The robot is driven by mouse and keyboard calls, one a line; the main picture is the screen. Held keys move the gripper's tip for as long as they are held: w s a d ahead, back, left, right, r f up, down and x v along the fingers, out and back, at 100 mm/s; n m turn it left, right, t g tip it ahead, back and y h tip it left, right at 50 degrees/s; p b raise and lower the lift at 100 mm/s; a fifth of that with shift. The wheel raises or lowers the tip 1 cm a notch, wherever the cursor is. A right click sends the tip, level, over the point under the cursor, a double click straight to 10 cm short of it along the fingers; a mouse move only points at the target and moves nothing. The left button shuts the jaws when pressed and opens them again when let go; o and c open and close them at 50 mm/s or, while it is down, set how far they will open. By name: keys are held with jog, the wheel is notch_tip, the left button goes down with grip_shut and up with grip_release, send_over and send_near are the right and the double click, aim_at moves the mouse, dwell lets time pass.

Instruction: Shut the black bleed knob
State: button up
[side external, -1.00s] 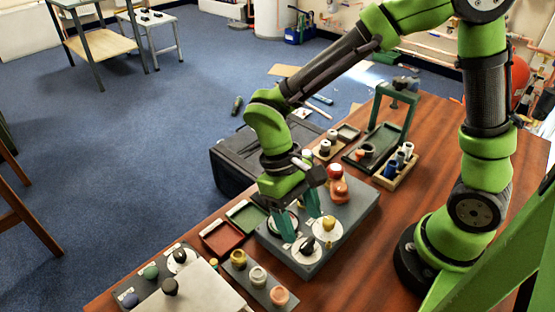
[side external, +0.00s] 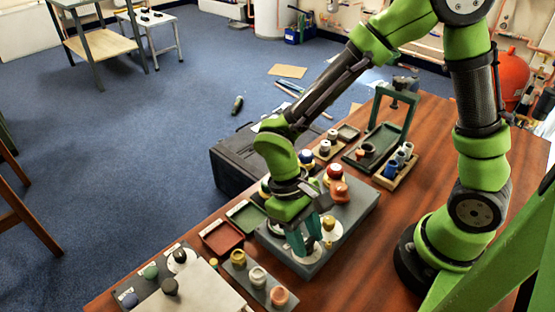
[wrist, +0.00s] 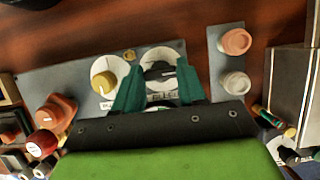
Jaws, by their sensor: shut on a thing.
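The black bleed knob (wrist: 158,70) sits on a round white dial (wrist: 150,56) with a label reading BLEED, on a grey panel (wrist: 62,82). In the wrist view the knob lies between the two green fingertips of my gripper (wrist: 158,78). In the side view my gripper (side external: 303,243) reaches down over the near dial (side external: 308,259), shut on the knob, and the fingers hide most of it. How far the knob is turned is hard to tell.
A yellow knob (side external: 328,223) on its own white dial stands close beside my fingers. Red and orange knobs (side external: 337,190) rise further back on the panel. A strip with several knobs (side external: 258,276) and red and green trays (side external: 221,237) lie nearby.

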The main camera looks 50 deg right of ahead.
jog(key=shift+c, duration=0.4)
jog(key=n+h, duration=0.1)
jog(key=n, duration=0.3)
jog(key=shift+a+n+t+h, duration=0.15)
jog(key=shift+n+t+h, duration=0.15)
jog(key=shift+n+h, duration=0.1)
jog(key=n+t+h, duration=0.1)
jog(key=n, duration=0.3)
jog(key=shift+s+a+n, duration=0.1)
jog(key=shift+n, duration=0.2)
jog(key=n+t+h, duration=0.1)
jog(key=n, duration=0.3)
jog(key=shift+s, duration=0.1)
jog(key=shift+n+t+h, duration=0.4)
jog(key=shift+n+t, duration=0.6)
jog(key=shift+n, duration=1.2)
jog(key=shift+s+a, duration=0.1)
jog(key=o, duration=1.1)
jog(key=shift+c, duration=0.2)
jog(key=shift+r, duration=0.1)
